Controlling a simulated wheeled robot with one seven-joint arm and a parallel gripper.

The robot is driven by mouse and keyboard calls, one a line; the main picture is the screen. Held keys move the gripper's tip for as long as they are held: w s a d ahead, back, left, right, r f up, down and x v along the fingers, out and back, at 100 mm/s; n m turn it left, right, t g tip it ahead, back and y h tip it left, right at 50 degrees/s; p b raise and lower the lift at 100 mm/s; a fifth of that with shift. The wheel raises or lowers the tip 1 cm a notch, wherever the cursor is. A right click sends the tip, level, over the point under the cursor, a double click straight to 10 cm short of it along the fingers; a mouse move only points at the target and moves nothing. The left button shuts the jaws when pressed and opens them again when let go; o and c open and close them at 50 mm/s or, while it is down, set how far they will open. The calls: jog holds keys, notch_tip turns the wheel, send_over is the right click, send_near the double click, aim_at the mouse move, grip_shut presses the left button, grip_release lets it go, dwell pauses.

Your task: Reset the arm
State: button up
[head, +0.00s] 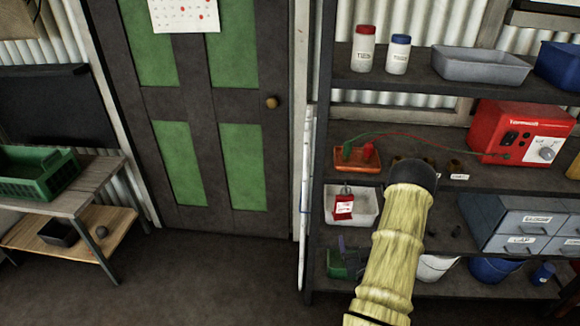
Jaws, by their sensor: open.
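My arm (391,250), in a pale yellow streaked covering with a dark rounded end, rises from the bottom of the head view in front of the shelf unit on the right. No jaws or fingertips of my gripper can be made out. The arm covers part of the middle and lower shelves.
The dark shelf unit (314,200) holds an orange tray (346,164), a white tray with a red padlock-like item (343,205), a red power box (520,130) and grey drawers (525,220). A wooden bench (75,192) stands left. Floor before the green door (170,165) is clear.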

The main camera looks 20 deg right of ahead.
jog(key=w+a+r+n+g+y+p, duration=0.3)
jog(key=w+a+r+g+y+p, duration=0.3)
jog(key=a+r, duration=0.55)
jog(key=s+a+r+g+p, duration=0.1)
jog(key=s+a+r+g, duration=0.2)
jog(key=a, duration=0.6)
jog(key=s+a+r+g+y+p, duration=0.1)
jog(key=s+a+r+g, duration=0.3)
jog(key=s+a+r, duration=0.4)
jog(key=shift+s+a+m+p, duration=0.3)
jog(key=shift+s+a+p, duration=0.05)
jog(key=shift+p, duration=0.2)
dwell(1.1)
